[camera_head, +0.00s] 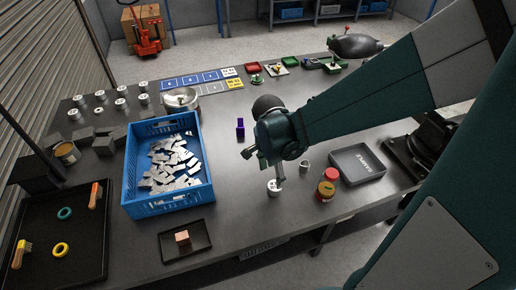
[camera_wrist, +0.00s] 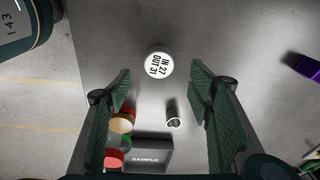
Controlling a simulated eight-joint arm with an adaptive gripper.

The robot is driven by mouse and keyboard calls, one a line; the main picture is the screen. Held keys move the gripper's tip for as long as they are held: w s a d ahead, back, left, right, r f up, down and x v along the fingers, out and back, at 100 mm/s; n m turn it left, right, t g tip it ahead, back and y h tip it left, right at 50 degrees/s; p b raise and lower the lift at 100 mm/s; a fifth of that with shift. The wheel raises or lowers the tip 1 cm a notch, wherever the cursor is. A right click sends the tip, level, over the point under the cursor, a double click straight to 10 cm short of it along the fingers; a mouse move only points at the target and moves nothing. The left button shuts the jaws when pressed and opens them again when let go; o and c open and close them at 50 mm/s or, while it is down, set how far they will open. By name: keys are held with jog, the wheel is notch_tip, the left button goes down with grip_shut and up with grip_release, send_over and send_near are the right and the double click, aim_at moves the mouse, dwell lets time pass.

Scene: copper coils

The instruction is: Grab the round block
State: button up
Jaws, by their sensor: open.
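A white round block (camera_head: 274,188) with printed text stands on the dark table below my gripper (camera_head: 264,166). In the wrist view this round block (camera_wrist: 158,66) shows its top, lettered roughly "IN 27 OUT 31". My gripper also shows in the wrist view (camera_wrist: 159,88), with its two green fingers wide apart and nothing between the pads. The block lies beyond the fingertips in that view, roughly centred between them sideways. In the head view one finger overlaps the block's upper edge; I cannot tell whether they touch.
A small metal cup (camera_head: 305,166), red-and-yellow jars (camera_head: 327,187) and a grey SAMPLE tray (camera_head: 357,164) stand to the right. A purple piece (camera_head: 240,128) lies behind. A blue crate (camera_head: 128,207) of metal pieces stands left. Several similar white round blocks (camera_head: 121,103) stand far left.

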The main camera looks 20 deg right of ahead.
aim_at(275, 186)
jog(key=shift+d+f+m+g, duration=0.1)
jog(key=shift+f+m+g, duration=0.2)
jog(key=shift+f+m, duration=0.35)
jog(key=shift+f, duration=0.2)
jog(key=shift+d+f, duration=0.15)
jog(key=shift+f, duration=1.05)
jog(key=shift+w+d+f+b, duration=0.15)
jog(key=shift+f+b, duration=0.35)
jog(key=shift+f, duration=0.8)
jog(key=shift+s+d+f+b, duration=0.15)
jog(key=shift+f+b, duration=0.35)
jog(key=shift+f, duration=0.75)
jog(key=shift+w, duration=0.1)
jog(key=c, duration=1.1)
